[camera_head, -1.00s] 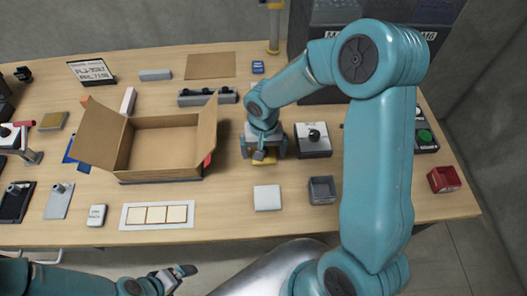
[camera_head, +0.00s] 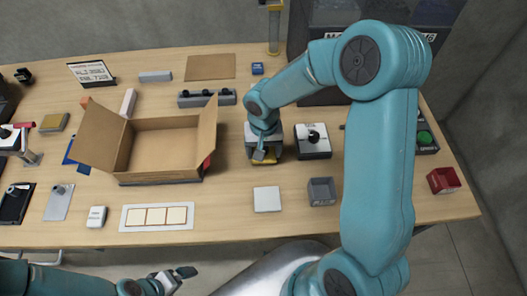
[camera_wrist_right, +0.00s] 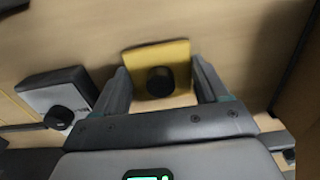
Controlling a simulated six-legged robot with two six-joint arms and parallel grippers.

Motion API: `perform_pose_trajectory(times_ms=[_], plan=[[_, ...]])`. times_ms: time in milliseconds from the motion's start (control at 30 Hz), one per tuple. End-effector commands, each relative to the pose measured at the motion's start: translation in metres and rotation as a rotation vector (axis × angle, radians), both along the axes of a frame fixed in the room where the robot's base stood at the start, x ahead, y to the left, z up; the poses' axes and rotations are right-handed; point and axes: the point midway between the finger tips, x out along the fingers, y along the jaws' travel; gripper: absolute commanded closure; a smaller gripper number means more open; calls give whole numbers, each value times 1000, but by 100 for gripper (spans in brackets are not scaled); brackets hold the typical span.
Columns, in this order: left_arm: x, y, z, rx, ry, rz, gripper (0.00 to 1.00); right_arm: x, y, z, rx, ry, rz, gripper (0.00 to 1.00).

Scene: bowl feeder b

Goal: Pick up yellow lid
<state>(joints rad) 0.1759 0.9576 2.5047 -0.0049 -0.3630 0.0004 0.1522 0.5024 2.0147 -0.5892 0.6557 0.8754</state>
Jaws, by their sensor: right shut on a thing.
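The yellow lid (camera_wrist_right: 150,56) is a flat square plate with a round black knob (camera_wrist_right: 160,82). In the right wrist view it lies between the two fingers of my right gripper (camera_wrist_right: 163,88). In the head view my right gripper (camera_head: 265,156) points down at the table, right of the cardboard box, and is shut on the lid. Only a bit of yellow (camera_head: 265,161) shows under it there; whether the lid touches the table is hidden. My left gripper (camera_head: 177,276) is off the table's front edge, at the bottom; its jaw opening is unclear.
The open cardboard box (camera_head: 165,150) stands left of my right gripper, its right flap close by. A white box with a black knob (camera_head: 313,141) stands just right. A white square plate (camera_head: 267,199) and a small grey bin (camera_head: 321,191) lie in front.

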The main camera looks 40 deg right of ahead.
Motion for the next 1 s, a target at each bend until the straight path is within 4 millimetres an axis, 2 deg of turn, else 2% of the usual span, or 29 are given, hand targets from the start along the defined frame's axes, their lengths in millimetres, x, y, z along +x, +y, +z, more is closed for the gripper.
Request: perform_pose_trajectory(times_ms=[600,800,1000], plan=[[0,0,-1,0,0,0,2,1,0,140,0,-4,0,56],[0,0,0,0,0,0,2,0,0,170,0,-2,1,56],[0,0,0,0,0,0,2,0,0,184,0,-1,1,56]])
